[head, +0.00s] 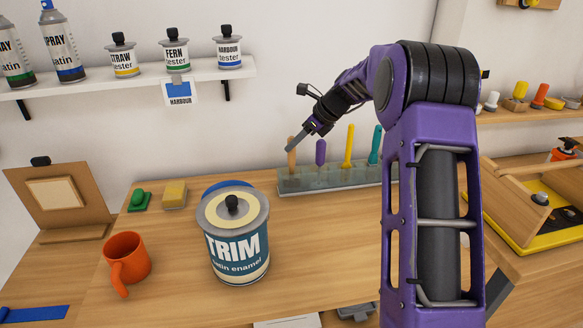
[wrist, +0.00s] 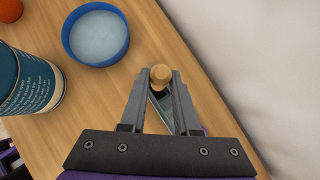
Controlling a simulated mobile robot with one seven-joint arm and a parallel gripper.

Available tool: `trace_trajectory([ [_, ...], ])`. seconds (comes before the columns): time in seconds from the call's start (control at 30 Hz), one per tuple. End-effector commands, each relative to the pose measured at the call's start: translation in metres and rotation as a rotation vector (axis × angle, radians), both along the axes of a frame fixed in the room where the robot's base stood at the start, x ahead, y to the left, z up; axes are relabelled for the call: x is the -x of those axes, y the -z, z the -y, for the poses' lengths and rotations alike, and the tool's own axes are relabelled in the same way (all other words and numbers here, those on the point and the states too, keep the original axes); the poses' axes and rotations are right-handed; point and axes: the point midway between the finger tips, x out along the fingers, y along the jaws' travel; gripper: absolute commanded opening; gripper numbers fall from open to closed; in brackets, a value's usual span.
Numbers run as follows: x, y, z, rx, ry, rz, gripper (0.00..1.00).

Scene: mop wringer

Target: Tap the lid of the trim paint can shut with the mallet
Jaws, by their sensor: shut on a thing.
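The trim paint can (head: 238,248) stands upright on the bench, its blue label reading TRIM satin enamel. Its lid (head: 215,213) lies on top with a dark knob (head: 233,204); I cannot tell how firmly it is seated. The can's side also shows at the left of the wrist view (wrist: 28,85). My gripper (head: 297,143) is behind and right of the can, shut on the top of a wooden handle (head: 291,158). The handle's round end shows between my fingertips (wrist: 160,77). Its lower end is at the rack, so I cannot see whether it is a mallet.
The rack (head: 335,178) holds purple, yellow and teal handles close to my gripper. A blue dish (wrist: 96,34) sits behind the can. An orange mug (head: 126,258) stands left of it. A shelf (head: 130,80) with tester pots and spray cans hangs above.

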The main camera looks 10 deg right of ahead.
Motion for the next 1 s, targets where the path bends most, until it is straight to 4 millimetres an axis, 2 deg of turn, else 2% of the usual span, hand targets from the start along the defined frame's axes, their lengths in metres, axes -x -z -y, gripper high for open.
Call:
trace_trajectory([
  [0.1,0.0,-0.014,0.0,0.0,0.0,0.002,0.0],
  [1.0,-0.001,-0.081,0.0,0.0,0.0,0.003,0.0],
])
